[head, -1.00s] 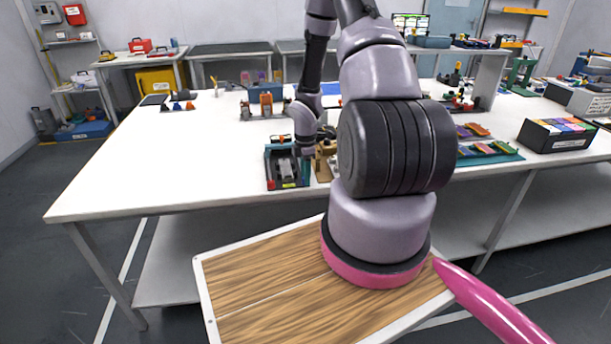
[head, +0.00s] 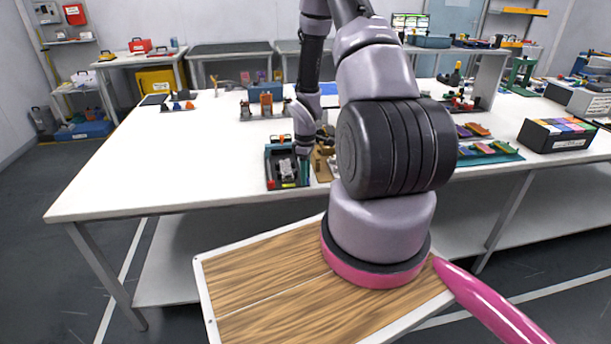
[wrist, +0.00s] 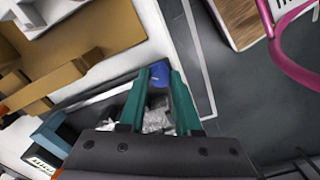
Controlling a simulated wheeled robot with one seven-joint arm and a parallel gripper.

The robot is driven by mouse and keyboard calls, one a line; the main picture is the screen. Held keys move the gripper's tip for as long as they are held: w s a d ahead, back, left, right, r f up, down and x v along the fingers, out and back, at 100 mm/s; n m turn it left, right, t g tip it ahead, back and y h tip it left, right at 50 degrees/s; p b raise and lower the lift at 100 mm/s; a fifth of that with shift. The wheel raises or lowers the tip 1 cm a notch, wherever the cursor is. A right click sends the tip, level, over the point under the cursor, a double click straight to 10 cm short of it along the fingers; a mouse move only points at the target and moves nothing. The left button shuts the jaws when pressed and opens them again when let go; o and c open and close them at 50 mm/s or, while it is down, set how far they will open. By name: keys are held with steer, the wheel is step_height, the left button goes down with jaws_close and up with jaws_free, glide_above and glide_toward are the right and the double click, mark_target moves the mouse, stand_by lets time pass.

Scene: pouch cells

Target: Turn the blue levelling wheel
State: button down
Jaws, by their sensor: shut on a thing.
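The blue levelling wheel (wrist: 160,76) shows in the wrist view between the tips of my green fingers. My gripper (wrist: 159,70) is shut on it. In the head view my gripper (head: 304,178) points down at the right side of a dark tray-like fixture (head: 270,172), near the table's front edge. The wheel cannot be made out in the head view. A grey metallic part (head: 287,168) sits in the fixture, and greyish crumpled-looking material shows between my fingers in the wrist view.
A tan block-like fixture (head: 322,165) stands close to the right of my gripper; it also fills the upper left of the wrist view (wrist: 75,75). A black box with coloured tabs (head: 555,136) stands farther right.

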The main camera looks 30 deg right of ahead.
steer(key=m, duration=0.6)
steer(key=shift+m, duration=0.3)
steer(key=m, duration=0.5)
steer(key=shift+m, duration=0.3)
steer(key=c, duration=0.6)
jaws_free()
